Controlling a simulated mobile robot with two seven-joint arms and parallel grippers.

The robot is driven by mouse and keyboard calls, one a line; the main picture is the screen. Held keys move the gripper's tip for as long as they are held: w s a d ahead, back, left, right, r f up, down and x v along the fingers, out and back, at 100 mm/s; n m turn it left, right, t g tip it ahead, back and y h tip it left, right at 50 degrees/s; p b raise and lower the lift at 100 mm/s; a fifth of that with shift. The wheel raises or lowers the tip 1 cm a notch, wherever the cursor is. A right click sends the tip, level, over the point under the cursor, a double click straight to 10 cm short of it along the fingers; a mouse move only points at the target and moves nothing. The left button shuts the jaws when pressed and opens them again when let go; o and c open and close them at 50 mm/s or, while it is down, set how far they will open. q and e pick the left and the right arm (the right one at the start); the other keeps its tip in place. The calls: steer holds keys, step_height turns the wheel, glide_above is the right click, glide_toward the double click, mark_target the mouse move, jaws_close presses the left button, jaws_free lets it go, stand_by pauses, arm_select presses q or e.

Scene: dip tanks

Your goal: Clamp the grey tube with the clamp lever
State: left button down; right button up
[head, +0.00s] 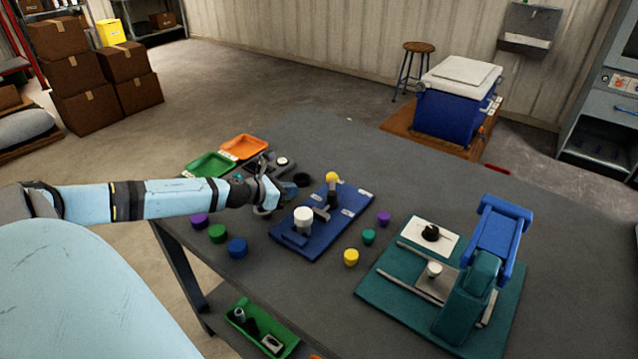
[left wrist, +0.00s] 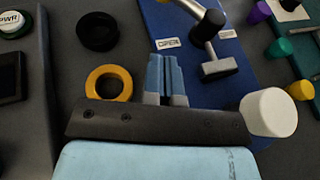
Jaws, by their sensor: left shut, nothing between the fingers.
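A blue board (head: 341,222) lies on the grey table. An OPEN label (left wrist: 168,43) lies beside the lever. A pale, thick cylinder (head: 303,217) stands upright near the board's front end; I cannot tell whether it is the grey tube. It also shows in the left wrist view (left wrist: 268,112). My left gripper (head: 268,200) is shut and empty at the board's left edge, its fingers (left wrist: 166,78) together. My right gripper is out of view.
A yellow ring (left wrist: 108,82) and a black ring (left wrist: 97,31) lie left of the fingers. Purple, green and blue caps (head: 237,248) line the near edge. A teal press (head: 480,275) stands at right. Green and orange trays (head: 243,147) lie behind my arm.

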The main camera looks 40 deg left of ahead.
mark_target(320, 192)
arm_select(q)
steer(key=x, duration=0.2)
steer(key=r+p+x, duration=0.1)
steer(key=x, duration=0.4)
steer(key=shift+w+d+p, duration=0.1)
steer(key=shift+w+p, duration=0.25)
steer(key=shift+w, duration=0.25)
steer(key=shift+w+d+r, duration=0.1)
steer(key=shift+w+d, duration=0.15)
steer(key=shift+w, duration=0.55)
steer(key=shift+w, duration=0.1)
